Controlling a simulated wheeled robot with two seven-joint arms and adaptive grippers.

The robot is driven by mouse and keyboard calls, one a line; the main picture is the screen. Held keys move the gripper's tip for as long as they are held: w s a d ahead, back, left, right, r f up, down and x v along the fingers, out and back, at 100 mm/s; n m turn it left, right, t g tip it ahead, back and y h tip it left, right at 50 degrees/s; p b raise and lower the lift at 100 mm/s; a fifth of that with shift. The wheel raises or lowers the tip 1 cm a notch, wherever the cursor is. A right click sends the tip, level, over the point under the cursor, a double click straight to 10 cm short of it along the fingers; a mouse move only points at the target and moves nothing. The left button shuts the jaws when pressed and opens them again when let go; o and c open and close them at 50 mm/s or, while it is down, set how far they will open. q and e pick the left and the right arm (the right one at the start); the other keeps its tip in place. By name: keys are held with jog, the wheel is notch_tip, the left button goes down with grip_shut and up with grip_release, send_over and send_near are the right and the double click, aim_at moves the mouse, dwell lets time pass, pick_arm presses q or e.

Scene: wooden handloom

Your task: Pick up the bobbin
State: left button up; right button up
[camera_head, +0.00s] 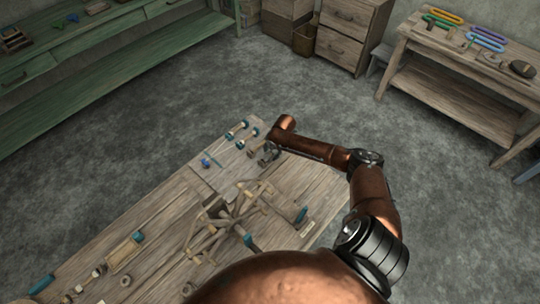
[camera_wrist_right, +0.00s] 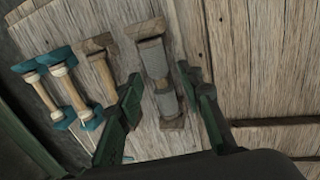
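My right gripper (camera_head: 268,155) is low over the far end of the wooden table, and its fingers also show in the right wrist view (camera_wrist_right: 158,80). They are open, on either side of a bobbin wound with grey thread (camera_wrist_right: 154,62). I cannot tell whether either finger touches it. To its left lie a bare wooden bobbin (camera_wrist_right: 103,75) and two bobbins with teal ends, one nearer (camera_wrist_right: 70,88) and one at the far left (camera_wrist_right: 40,88). Small bobbins with blue ends (camera_head: 237,130) show beside the gripper in the head view. My left gripper is not in view.
The table (camera_head: 150,215) carries a wooden spoked winder (camera_head: 232,215) in its middle and blue-ended pieces near the front left. A green bench (camera_head: 110,75) stands at the back left, a tool table (camera_head: 455,70) at the back right.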

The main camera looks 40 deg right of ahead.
grip_shut()
dwell(0.3)
